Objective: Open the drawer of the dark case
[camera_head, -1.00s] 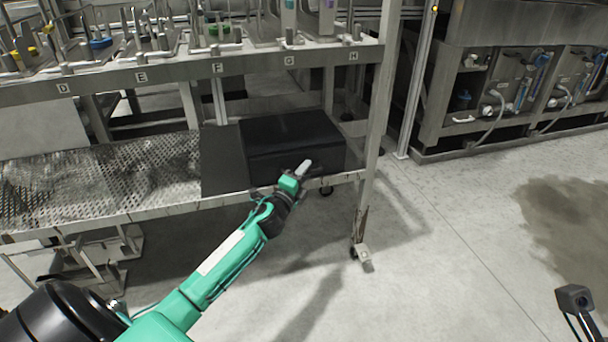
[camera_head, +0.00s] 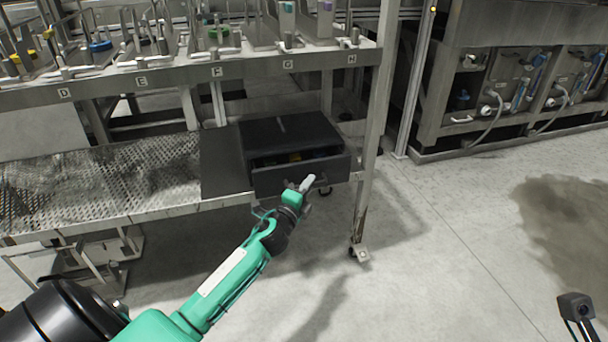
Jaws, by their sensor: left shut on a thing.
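The dark case (camera_head: 280,131) sits on the right end of the lower shelf, below the labels G and H. Its drawer (camera_head: 275,180) is pulled partly out toward me, and some yellowish and bluish contents show in the gap. My left gripper (camera_head: 307,184) is at the drawer's front face, shut on the drawer, at the right of its middle. The exact grip on the front is too small to see.
The lower shelf (camera_head: 110,181) has a perforated plate left of the case. A steel post (camera_head: 374,130) with a foot stands just right of the drawer. The upper shelf (camera_head: 130,83) overhangs the case. The floor in front is clear.

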